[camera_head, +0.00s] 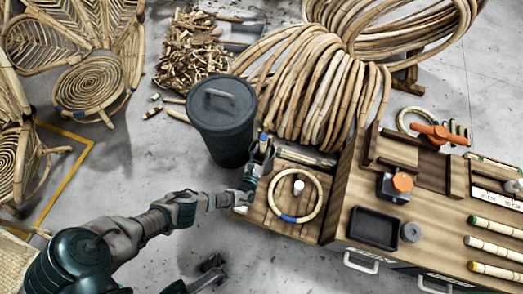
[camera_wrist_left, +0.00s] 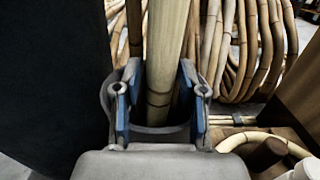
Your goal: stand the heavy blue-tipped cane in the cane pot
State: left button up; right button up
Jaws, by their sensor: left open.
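My left gripper (camera_head: 261,152) is open just right of the dark lidded bin, at the left end of the wooden bench. In the left wrist view its blue-padded fingers (camera_wrist_left: 160,105) stand on either side of a pale upright cane (camera_wrist_left: 165,65), with a gap between pads and cane. In the head view a cane end with a blue tip (camera_head: 263,139) shows at the gripper, mostly hidden by it. A darker cane (camera_wrist_left: 135,30) stands close behind on the left. I cannot make out the cane pot; the gripper hides the lower ends.
The dark lidded bin (camera_head: 222,112) stands close left of the gripper. Large cane coils (camera_head: 310,85) lie behind. A cane ring (camera_head: 273,201) with a blue mark lies on the bench's near-left board. A black tray (camera_head: 374,228) and several short canes are farther right.

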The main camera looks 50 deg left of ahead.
aim_at(258, 163)
pick_arm(q)
jog(key=f, duration=0.1)
jog(key=s, duration=0.1)
jog(key=f, duration=0.1)
jog(key=shift+s+d+f+h, duration=0.2)
jog(key=shift+s+f+h, duration=0.05)
jog(key=shift+f+h, duration=0.1)
jog(key=shift+v, duration=0.95)
jog(key=s+d, duration=0.1)
jog(key=s, duration=0.1)
jog(key=s+d+r, duration=0.1)
jog(key=s+d, duration=0.1)
jog(key=shift+d, duration=0.15)
jog(key=shift+w+a+r, duration=0.1)
jog(key=shift+a+r, duration=0.15)
jog(key=shift+r, duration=0.3)
